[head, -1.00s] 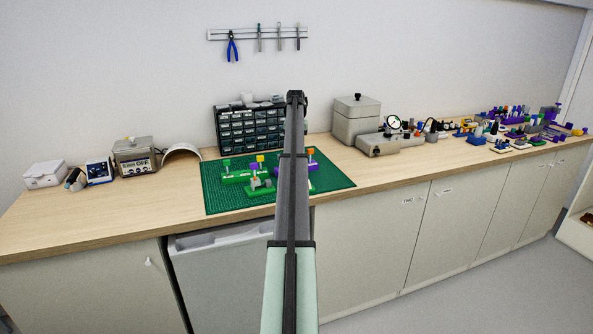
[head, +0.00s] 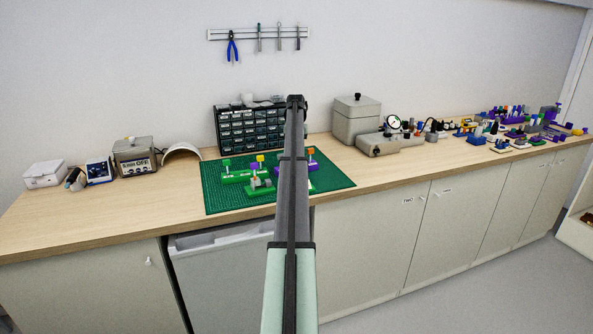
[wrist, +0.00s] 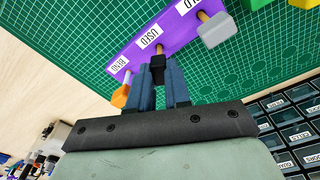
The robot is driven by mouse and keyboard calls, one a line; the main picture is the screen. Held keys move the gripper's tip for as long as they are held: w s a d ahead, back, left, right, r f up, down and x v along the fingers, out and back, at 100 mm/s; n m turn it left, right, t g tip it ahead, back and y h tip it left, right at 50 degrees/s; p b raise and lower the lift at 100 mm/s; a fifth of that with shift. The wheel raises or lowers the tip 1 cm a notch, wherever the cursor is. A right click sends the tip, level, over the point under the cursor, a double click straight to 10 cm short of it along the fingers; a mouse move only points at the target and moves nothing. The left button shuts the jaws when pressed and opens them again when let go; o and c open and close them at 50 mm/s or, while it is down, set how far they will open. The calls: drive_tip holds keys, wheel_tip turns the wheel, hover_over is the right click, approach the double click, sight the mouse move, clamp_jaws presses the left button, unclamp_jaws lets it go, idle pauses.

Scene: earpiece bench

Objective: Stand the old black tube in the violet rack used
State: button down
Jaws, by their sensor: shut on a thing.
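The violet rack (wrist: 179,33) lies on the green mat, with white labels along it; the middle one reads USED. It shows partly in the head view (head: 313,168), behind my arm. My gripper (wrist: 161,72) is shut on the black tube (wrist: 158,70), seen from above between the two blue-grey fingers. Its tan stem points to the rack by the USED label. I cannot tell whether the stem is fully seated. A grey-capped piece (wrist: 214,30) and an orange-capped piece (wrist: 120,96) stand at the other places of the rack. My arm hides the gripper in the head view.
Green racks (head: 240,178) with coloured caps stand on the mat (head: 225,200) left of my arm. A dark drawer cabinet (head: 232,134) stands behind the mat. A grey canister (head: 357,118) and gauge are to the right. The mat's front right is clear.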

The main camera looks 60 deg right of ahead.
drive_tip(key=shift+f, duration=0.1)
drive_tip(key=c, duration=1)
unclamp_jaws()
wheel_tip(320, 180, up, 14)
drive_tip(key=a, duration=0.1)
drive_tip(key=shift+s, duration=0.2)
drive_tip(key=shift+a+f, duration=0.1)
drive_tip(key=shift+f, duration=0.05)
